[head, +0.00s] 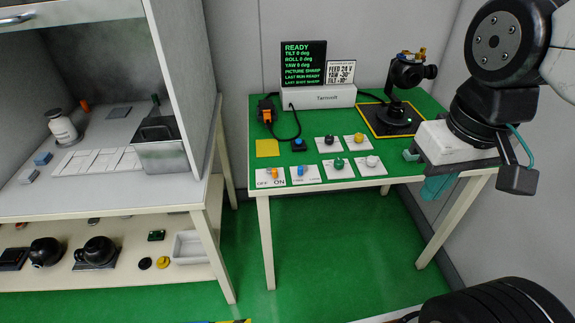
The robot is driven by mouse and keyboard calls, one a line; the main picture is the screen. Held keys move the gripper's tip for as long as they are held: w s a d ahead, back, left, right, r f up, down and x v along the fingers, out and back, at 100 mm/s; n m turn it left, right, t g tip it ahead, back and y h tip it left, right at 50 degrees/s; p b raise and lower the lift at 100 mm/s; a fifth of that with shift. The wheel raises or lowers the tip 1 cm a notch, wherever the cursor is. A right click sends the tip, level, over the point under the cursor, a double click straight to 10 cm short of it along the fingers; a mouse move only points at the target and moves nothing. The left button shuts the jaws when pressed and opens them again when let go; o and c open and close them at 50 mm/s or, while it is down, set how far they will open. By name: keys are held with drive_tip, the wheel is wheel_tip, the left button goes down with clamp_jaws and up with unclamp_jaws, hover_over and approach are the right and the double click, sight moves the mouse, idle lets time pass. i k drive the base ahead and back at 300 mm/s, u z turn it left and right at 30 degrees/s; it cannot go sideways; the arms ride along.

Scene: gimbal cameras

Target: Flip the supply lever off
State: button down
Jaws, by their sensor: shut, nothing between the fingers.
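The supply lever (273,173) is a small orange lever on a white plate marked OFF on the left and ON on the right. The plate is at the front left corner of the green-topped table. The lever seems to lean toward ON, but it is too small to be sure. My gripper (437,187) has a white body and teal finger parts. It is shut and empty, at the table's right front edge, well to the right of the lever and apart from it.
A blue lever (300,171) on a similar plate is just right of the supply lever. Several knobs (338,163) are beyond it. A bench with a hood (110,207) stands left.

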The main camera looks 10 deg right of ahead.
sight(273, 171)
drive_tip(key=z, duration=1.15)
drive_tip(key=i, duration=0.35)
drive_tip(key=u, duration=1.1)
